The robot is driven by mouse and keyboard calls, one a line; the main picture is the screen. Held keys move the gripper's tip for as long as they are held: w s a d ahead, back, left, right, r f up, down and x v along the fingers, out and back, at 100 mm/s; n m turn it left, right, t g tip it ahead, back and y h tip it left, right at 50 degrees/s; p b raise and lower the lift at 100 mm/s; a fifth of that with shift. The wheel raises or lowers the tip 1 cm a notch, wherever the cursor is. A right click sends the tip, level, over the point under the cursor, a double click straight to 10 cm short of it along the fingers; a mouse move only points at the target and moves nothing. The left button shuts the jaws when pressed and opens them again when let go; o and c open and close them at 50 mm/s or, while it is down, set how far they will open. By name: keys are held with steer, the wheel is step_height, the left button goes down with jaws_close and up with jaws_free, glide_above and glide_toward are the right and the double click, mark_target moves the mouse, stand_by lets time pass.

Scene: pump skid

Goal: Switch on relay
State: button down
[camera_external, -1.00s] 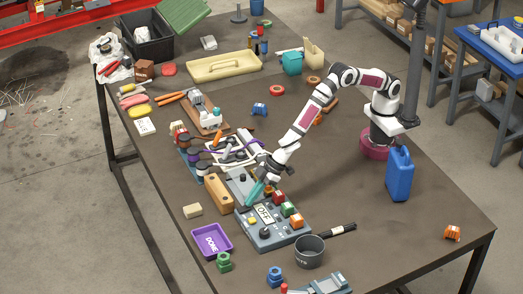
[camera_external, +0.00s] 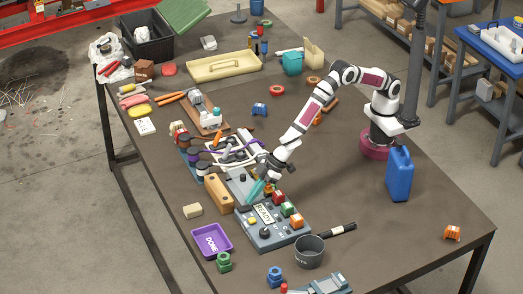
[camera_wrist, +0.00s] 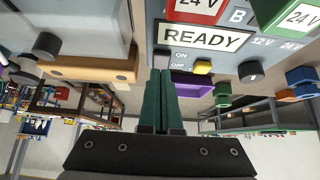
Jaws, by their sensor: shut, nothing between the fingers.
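The grey control panel (camera_external: 280,238) lies on the table below my gripper. Its display (camera_wrist: 204,37) reads READY in the wrist view; it also shows in the outside view (camera_external: 264,213). A black switch (camera_wrist: 163,59) stands beside the ON and OFF marks. My gripper (camera_wrist: 158,74) has its green fingers together and empty, tips appearing just below the switch; I cannot tell if they touch. In the outside view the gripper (camera_external: 253,194) is at the panel's back left. A yellow button (camera_wrist: 203,67) and black knob (camera_wrist: 251,71) are to the right. No part is readably labelled as a relay.
A red 24 V block (camera_wrist: 198,8) and a green 24 V block (camera_wrist: 286,17) stand on the panel. A wooden block (camera_external: 219,193) is left of it, a purple DONE tray (camera_external: 211,241) in front left, a dark cup (camera_external: 309,252) in front right.

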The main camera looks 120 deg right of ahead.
steer(key=shift+r, duration=0.1)
steer(key=v, duration=1.3)
steer(key=shift+s+f, duration=0.3)
steer(key=shift+s, duration=0.1)
steer(key=s+d+r+m+g, duration=0.1)
steer(key=s+d+r+g, duration=0.1)
steer(key=s+d, duration=0.35)
steer(key=s+d+r+m+g+h, duration=0.1)
steer(key=s+d+r+m, duration=0.15)
steer(key=s, duration=0.65)
steer(key=s+d+r+m+g, duration=0.1)
steer(key=s+d+r+g, duration=0.1)
steer(key=s+d, duration=0.35)
steer(key=s+a+g+y, duration=0.1)
steer(key=s+a, duration=0.1)
steer(key=s, duration=0.7)
steer(key=s+a+m+g+y, duration=0.1)
steer(key=s+a, duration=0.2)
steer(key=s, duration=0.7)
steer(key=shift+f+g+y, duration=0.3)
steer(key=shift+f+y, duration=0.1)
steer(key=c, duration=1.6)
jaws_free()
steer(key=shift+d, duration=0.1)
